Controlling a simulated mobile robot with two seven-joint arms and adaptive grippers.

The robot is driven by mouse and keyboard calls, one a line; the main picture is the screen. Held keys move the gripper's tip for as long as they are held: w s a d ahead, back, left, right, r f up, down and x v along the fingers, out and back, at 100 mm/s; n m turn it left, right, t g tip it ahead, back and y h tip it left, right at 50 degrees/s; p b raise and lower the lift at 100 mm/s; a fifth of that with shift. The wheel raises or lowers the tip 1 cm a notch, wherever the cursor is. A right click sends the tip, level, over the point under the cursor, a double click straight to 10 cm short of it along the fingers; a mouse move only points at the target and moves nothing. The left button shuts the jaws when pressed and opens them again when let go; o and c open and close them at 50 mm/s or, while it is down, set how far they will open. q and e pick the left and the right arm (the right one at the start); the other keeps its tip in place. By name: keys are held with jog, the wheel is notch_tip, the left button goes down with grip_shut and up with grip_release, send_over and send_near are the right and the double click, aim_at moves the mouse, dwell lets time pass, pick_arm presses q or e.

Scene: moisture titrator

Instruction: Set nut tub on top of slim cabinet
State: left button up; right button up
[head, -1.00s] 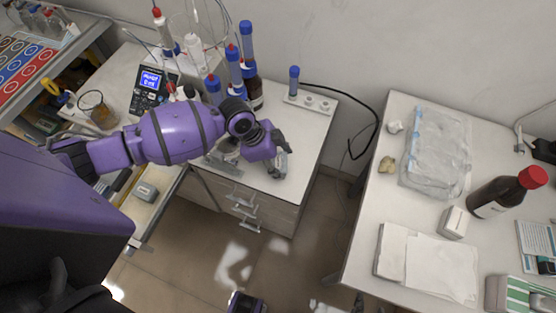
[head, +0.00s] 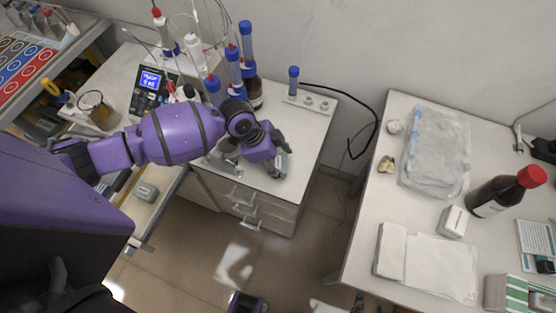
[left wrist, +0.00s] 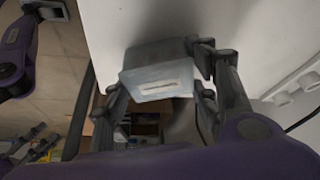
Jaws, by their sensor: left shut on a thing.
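The nut tub (left wrist: 160,80) is a small translucent, pale box with a light label, seen in the left wrist view between my left gripper's fingers (left wrist: 165,88). In the head view my left gripper (head: 281,152) is over the white top of the slim cabinet (head: 308,128), near its front right part. The gripper mostly hides the tub there. The gripper is shut on the tub. I cannot tell whether the tub touches the top. A small part of my right arm shows at the bottom edge of the head view; its finger state is unclear.
Blue-capped bottles (head: 249,60) and a white holder (head: 308,103) stand at the back of the cabinet top. The titrator display (head: 151,80) and a beaker (head: 98,108) are left. A separate table with a dark red-capped bottle (head: 500,193) is right, across a floor gap.

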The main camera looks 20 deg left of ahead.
pick_arm(q)
jog(key=shift+f, duration=0.4)
pick_arm(e)
jog(key=shift+s+f, duration=0.2)
jog(key=shift+f, duration=0.1)
pick_arm(q)
jog(key=o, duration=1.3)
jog(key=shift+r, duration=0.1)
pick_arm(e)
jog(key=shift+r, duration=0.15)
pick_arm(q)
jog(key=shift+p+v, duration=1.45)
jog(key=shift+v, duration=0.9)
jog(key=p+v, duration=0.1)
jog(key=v, duration=0.2)
jog(key=shift+r+p, duration=0.1)
jog(key=shift+p, duration=0.3)
pick_arm(e)
jog(key=shift+t, duration=0.3)
jog(key=w+r, duration=0.1)
jog(key=r, duration=0.2)
jog(key=w+r, duration=0.1)
jog(key=r, duration=0.1)
jog(key=shift+w+d, duration=0.1)
jog(key=shift+w, duration=0.2)
pick_arm(q)
jog(key=shift+s, duration=0.15)
